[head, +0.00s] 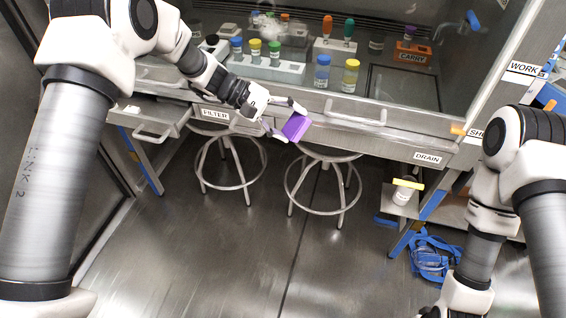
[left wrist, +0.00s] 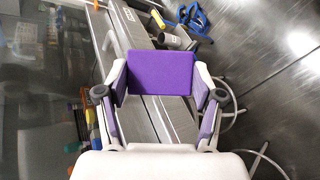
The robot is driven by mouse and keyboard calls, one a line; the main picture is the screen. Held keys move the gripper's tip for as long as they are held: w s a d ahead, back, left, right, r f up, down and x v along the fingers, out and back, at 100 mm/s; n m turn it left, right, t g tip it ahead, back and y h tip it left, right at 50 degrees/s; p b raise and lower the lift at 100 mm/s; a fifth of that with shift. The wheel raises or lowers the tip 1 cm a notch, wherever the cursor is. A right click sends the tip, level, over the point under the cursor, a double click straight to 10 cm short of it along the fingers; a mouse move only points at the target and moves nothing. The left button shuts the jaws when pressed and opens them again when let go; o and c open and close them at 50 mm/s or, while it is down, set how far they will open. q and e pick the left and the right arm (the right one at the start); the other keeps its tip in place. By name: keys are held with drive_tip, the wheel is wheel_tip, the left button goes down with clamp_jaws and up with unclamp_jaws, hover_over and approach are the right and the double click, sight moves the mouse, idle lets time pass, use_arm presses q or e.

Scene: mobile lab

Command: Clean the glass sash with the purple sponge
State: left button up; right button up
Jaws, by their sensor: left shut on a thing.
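The purple sponge (head: 297,127) is held in my left gripper (head: 284,118), in front of the hood's lower front rail. In the left wrist view the sponge (left wrist: 160,73) sits between the two fingers of the left gripper (left wrist: 160,85), which are shut on it. The glass sash (head: 418,82) is the clear front of the hood, with items visible through it. A whitish smear (head: 265,25) shows near the top of the hood. The sponge appears apart from the glass. My right arm comes in at the right; its gripper is cut off below.
A rail handle (head: 355,117) is near the sponge. Behind the front stand a blue-capped bottle (head: 322,72), a yellow-capped bottle (head: 350,75) and racks. Two round stools (head: 322,190) stand below. An open drawer (head: 150,120) juts out left. The front floor is clear.

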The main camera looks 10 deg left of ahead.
use_arm(q)
drive_tip(key=w+a+r+n+t+b, duration=0.2)
drive_tip(key=w+a+r+n+t, duration=0.45)
drive_tip(key=a+t, duration=0.25)
drive_tip(key=t+y+b, duration=0.1)
drive_tip(key=t, duration=0.5)
approach(252, 27)
drive_tip(key=s+d, duration=0.3)
drive_tip(key=w+p, duration=0.1)
drive_tip(key=w, duration=0.1)
drive_tip(key=w+p, duration=0.1)
drive_tip(key=w, duration=0.1)
drive_tip(key=w+p, duration=0.1)
drive_tip(key=w, duration=0.1)
drive_tip(key=shift+w+d+r, duration=0.1)
drive_tip(key=shift+d+r, duration=0.1)
drive_tip(key=shift+r, duration=0.1)
drive_tip(key=shift+w+d+b, duration=0.1)
drive_tip(key=shift+w+b, duration=0.65)
drive_tip(key=shift+w, duration=0.15)
